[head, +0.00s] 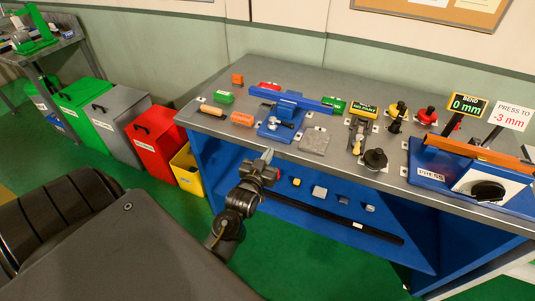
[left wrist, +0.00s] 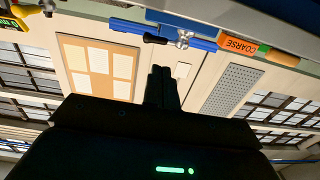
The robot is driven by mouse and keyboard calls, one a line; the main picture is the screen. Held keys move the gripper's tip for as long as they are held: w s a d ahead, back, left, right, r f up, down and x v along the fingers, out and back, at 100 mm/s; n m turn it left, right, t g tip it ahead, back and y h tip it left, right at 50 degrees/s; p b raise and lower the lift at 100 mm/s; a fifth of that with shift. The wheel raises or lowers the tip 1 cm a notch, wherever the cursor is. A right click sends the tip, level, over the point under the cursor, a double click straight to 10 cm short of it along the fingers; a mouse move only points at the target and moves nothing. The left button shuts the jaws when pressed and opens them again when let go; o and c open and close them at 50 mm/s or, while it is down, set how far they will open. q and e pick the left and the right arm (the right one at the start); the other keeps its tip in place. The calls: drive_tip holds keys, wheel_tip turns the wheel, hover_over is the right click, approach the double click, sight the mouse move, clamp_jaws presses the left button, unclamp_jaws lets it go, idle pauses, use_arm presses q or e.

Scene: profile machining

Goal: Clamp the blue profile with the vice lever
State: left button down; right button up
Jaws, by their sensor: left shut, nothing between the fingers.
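The blue profile (head: 310,102) is a long bar lying across the blue vice (head: 276,130) on the workbench, sticking out on both sides. The vice lever (head: 284,124), with a dark grip and silver hub, shows at the front of the vice. The left wrist view shows the lever hub (left wrist: 184,40) against the blue vice or profile (left wrist: 135,28), upside down. My left gripper (head: 267,155) is at the bench's front edge, in front of and apart from the lever. Its fingers (left wrist: 162,73) are together and empty. My right gripper is not in view.
A grey block (head: 314,141) sits right of the vice. Orange and green blocks and a wooden-handled tool (head: 212,110) lie left. A press (head: 470,165) stands at the right end. The bench's front edge (head: 330,167) lies close to my left gripper.

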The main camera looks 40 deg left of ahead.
use_arm(q)
drive_tip(key=shift+s+d, duration=0.15)
drive_tip(key=shift+s, duration=0.2)
drive_tip(key=shift+w, duration=0.1)
drive_tip(key=s+d+f+m+g+h, duration=0.1)
drive_tip(key=d+f+g+h, duration=0.15)
drive_tip(key=f, duration=0.75)
drive_tip(key=s+d+f+g+h, duration=0.1)
drive_tip(key=d+f+g, duration=0.15)
drive_tip(key=f, duration=0.75)
drive_tip(key=s+d+f+m+g+h+b, duration=0.1)
drive_tip(key=s+d+f+g, duration=0.1)
drive_tip(key=s+f, duration=0.5)
drive_tip(key=s+d+f+m+g+b, duration=0.1)
drive_tip(key=s+d+f+g, duration=0.2)
drive_tip(key=f, duration=0.8)
drive_tip(key=s+f+m+g, duration=0.1)
drive_tip(key=s+f+g, duration=0.1)
drive_tip(key=s+f, duration=0.4)
drive_tip(key=s+f+g+b, duration=0.1)
drive_tip(key=s+f, duration=0.4)
drive_tip(key=s, duration=1.1)
drive_tip(key=s+a+f+m+g+b, duration=0.1)
drive_tip(key=s+f+g, duration=0.2)
drive_tip(key=s+f, duration=0.3)
drive_tip(key=s, duration=0.5)
drive_tip(key=shift+s+f+m, duration=0.15)
drive_tip(key=shift+f+m, duration=0.15)
drive_tip(key=shift+h, duration=0.25)
